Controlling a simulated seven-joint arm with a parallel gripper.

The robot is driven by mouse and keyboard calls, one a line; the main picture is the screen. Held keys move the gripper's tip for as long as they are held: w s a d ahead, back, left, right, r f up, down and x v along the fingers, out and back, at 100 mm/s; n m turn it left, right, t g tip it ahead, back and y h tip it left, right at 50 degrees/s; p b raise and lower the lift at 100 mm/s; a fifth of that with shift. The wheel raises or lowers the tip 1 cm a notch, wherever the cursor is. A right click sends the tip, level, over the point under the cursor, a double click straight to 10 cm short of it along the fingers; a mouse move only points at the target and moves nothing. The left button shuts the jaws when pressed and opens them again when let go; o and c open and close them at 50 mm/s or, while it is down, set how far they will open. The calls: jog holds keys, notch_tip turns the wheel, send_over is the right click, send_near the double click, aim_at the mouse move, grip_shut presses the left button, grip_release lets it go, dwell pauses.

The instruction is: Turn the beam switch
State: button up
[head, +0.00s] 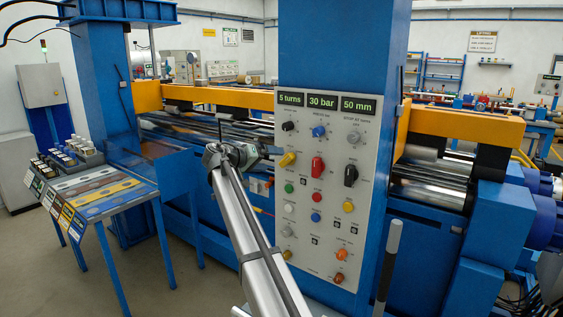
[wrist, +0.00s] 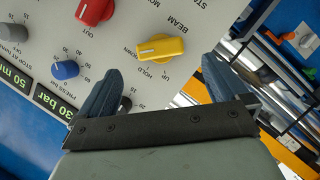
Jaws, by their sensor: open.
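The beam switch is a yellow rotary knob (head: 287,159) at the left edge of the grey control panel (head: 343,206). In the wrist view the yellow knob (wrist: 160,47) sits under the word BEAM, with HOLD and UP printed around it. Its bar lies nearly level in that view, with a pale mark at its left end. My gripper (head: 260,151) reaches the panel from the left in the head view. In the wrist view my gripper (wrist: 160,66) is open, its two blue-grey fingers spread on either side of the knob, with no visible contact.
A red knob (wrist: 95,10) and a blue knob (wrist: 65,69) lie beside it on the panel. Green displays (head: 323,103) top the panel. The panel's edge is close to the right finger, with machine parts beyond. A sample table (head: 95,190) stands left.

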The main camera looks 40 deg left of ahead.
aim_at(284, 160)
jog(key=shift+x, duration=3.15)
jog(key=c, duration=1.1)
